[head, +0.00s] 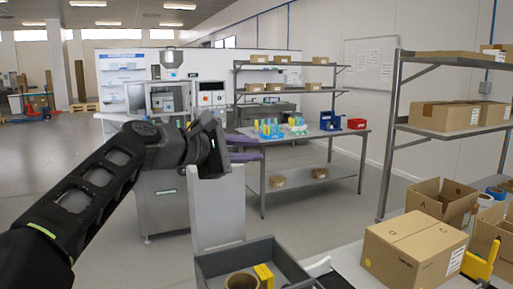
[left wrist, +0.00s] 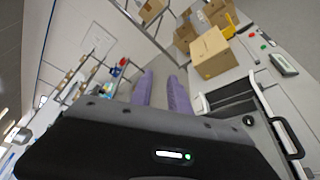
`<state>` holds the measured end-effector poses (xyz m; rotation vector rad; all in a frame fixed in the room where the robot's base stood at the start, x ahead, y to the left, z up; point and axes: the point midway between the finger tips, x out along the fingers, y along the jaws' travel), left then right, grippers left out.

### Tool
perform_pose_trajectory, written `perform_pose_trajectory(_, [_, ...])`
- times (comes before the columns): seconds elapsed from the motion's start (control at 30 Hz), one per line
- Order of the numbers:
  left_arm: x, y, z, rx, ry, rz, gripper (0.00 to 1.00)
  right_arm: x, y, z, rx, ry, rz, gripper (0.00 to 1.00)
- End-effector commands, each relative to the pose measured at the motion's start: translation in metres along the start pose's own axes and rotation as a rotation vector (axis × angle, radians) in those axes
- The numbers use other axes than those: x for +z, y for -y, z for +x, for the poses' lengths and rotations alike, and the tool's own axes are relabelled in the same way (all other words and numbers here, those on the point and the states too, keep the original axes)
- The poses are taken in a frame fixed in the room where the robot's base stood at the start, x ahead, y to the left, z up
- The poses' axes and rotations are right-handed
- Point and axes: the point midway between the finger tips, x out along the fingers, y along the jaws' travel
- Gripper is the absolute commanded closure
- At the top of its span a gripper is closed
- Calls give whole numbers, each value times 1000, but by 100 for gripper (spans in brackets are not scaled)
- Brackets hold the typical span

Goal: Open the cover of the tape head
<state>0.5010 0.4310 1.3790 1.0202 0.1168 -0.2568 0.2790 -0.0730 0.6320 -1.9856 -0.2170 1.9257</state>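My left gripper (head: 250,149) reaches in from the left in the head view, in mid-air. Its two purple fingers stand apart with nothing between them; they also show in the left wrist view (left wrist: 162,92). In the left wrist view, a white machine part with a black bar handle (left wrist: 290,138) lies at the lower right, clear of the fingers. It may be the tape head's cover; I cannot tell for sure, nor whether it is open or shut. In the head view only a white edge (head: 318,267) shows at the bottom. My right gripper is not in view.
A grey bin (head: 222,263) at the bottom holds a tape roll (head: 241,281) and a yellow item. A closed carton (head: 415,250) stands on the right-hand table, with open cartons behind. A shelf (head: 395,125) rises at right; a workbench (head: 335,139) stands farther back.

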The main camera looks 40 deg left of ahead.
Motion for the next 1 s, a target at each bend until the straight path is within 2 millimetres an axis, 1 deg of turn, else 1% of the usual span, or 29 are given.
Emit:
perform_pose_trajectory(0.03, [1, 0, 7, -3, 1, 0, 78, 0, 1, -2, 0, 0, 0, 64])
perform_pose_trajectory(0.1, [1, 0, 15, -2, 1, 0, 78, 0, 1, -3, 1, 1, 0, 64])
perform_pose_trajectory(0.2, [0, 0, 21, -1, 0, 1, 78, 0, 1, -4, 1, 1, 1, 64])
perform_pose_trajectory(0.47, [0, 0, 22, 1, 0, 1, 78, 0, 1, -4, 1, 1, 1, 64])
perform_pose_trajectory(0.57, [0, 0, 22, 0, 0, 1, 85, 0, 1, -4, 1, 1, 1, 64])
perform_pose_trajectory(0.73, [0, 0, 22, 0, 0, 0, 99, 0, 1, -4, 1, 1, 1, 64])
perform_pose_trajectory(0.77, [0, 0, 22, 0, 0, 0, 100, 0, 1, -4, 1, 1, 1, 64])
perform_pose_trajectory(1.0, [0, 0, 22, 0, 0, 0, 100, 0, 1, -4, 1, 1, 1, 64])
